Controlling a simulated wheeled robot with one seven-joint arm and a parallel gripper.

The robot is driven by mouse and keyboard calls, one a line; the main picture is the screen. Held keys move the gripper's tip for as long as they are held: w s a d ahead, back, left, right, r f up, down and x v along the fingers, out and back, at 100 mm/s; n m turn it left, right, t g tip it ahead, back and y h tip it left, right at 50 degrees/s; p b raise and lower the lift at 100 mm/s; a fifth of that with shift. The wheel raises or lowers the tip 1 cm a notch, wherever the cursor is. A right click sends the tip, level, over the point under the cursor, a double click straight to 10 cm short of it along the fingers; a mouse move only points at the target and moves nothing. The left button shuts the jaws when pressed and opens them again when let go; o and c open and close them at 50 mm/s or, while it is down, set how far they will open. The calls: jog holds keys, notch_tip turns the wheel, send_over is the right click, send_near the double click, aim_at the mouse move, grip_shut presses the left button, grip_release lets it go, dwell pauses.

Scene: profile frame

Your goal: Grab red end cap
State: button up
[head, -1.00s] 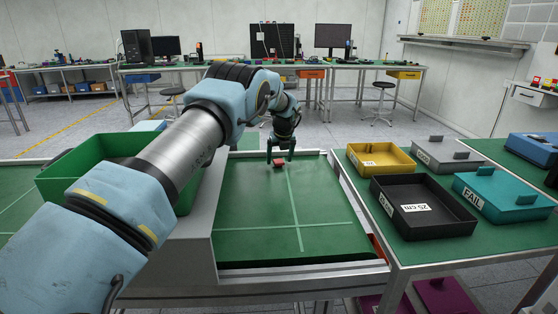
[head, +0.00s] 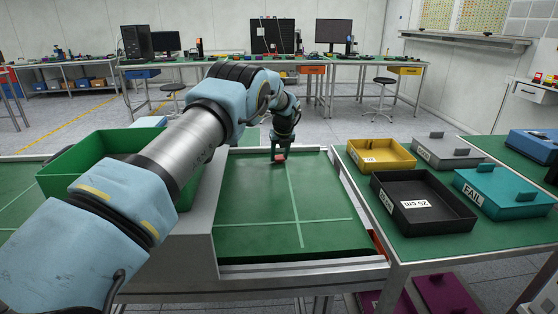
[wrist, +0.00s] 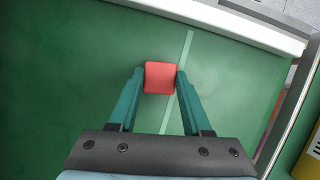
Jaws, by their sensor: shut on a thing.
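The red end cap (wrist: 160,77) is a small block on the green work surface, between the two fingers of my gripper (wrist: 159,76) in the wrist view. Both fingers touch its sides, so the gripper is shut on it. In the head view the red end cap (head: 279,158) shows small at the far end of the green board, with my gripper (head: 279,154) pointing down over it. I cannot tell if it is lifted off the surface.
The green board (head: 260,205) has pale crossing lines and is otherwise clear. A green bin (head: 75,185) stands on the left, partly behind my arm. On the right table are a yellow tray (head: 385,160), a black tray (head: 425,215), a grey tray (head: 455,158) and a teal tray (head: 510,205).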

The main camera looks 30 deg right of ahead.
grip_shut()
jog(key=shift+r, duration=0.1)
jog(key=shift+r, duration=0.5)
notch_tip(320, 180, up, 16)
jog(key=b, duration=0.3)
notch_tip(320, 180, up, 11)
jog(key=p, duration=0.7)
send_over(280, 157)
jog(key=shift+s+a, duration=0.15)
jog(key=shift+a, duration=0.05)
